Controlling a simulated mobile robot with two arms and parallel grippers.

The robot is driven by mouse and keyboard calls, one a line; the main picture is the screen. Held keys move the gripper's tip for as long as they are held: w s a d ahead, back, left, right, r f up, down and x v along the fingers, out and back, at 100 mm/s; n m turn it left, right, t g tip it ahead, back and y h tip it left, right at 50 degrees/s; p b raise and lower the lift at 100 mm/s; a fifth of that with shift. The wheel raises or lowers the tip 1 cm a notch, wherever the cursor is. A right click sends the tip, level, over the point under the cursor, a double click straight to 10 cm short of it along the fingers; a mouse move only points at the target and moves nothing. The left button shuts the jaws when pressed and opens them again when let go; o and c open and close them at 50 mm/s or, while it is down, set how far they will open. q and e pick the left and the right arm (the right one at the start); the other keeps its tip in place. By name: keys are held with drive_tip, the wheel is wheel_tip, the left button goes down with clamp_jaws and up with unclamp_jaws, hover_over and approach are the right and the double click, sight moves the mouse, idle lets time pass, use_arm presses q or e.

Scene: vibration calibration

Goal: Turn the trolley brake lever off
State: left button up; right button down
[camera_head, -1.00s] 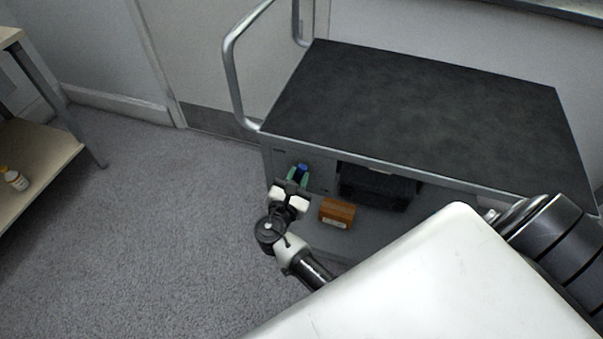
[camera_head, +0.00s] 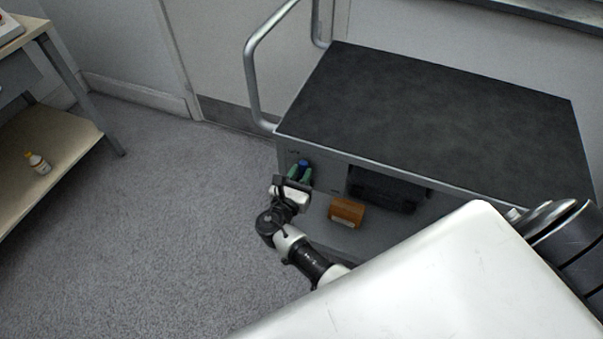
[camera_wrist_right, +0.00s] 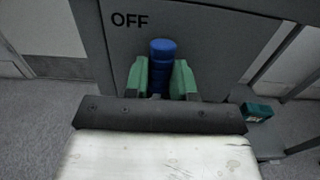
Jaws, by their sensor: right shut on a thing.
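The trolley (camera_head: 440,110) has a dark top and a grey side panel. The brake lever has a blue knob (camera_wrist_right: 162,50), which also shows in the head view (camera_head: 303,164), at the upper left of the panel. In the wrist view the word OFF (camera_wrist_right: 130,19) is printed just left of and above the knob. My right gripper (camera_wrist_right: 160,78) is shut on the lever, its green fingers on both sides of the blue part. It also shows in the head view (camera_head: 298,174). The lever's lower part is hidden by the gripper. My left gripper is not in view.
A metal handle (camera_head: 252,85) rises at the trolley's left end. A shelf unit (camera_head: 70,138) with a bottle (camera_head: 38,163) stands left. Carpet between is clear.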

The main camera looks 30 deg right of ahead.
drive_tip(key=shift+f, duration=0.1)
drive_tip(key=c, duration=0.9)
unclamp_jaws()
drive_tip(key=v, duration=1.1)
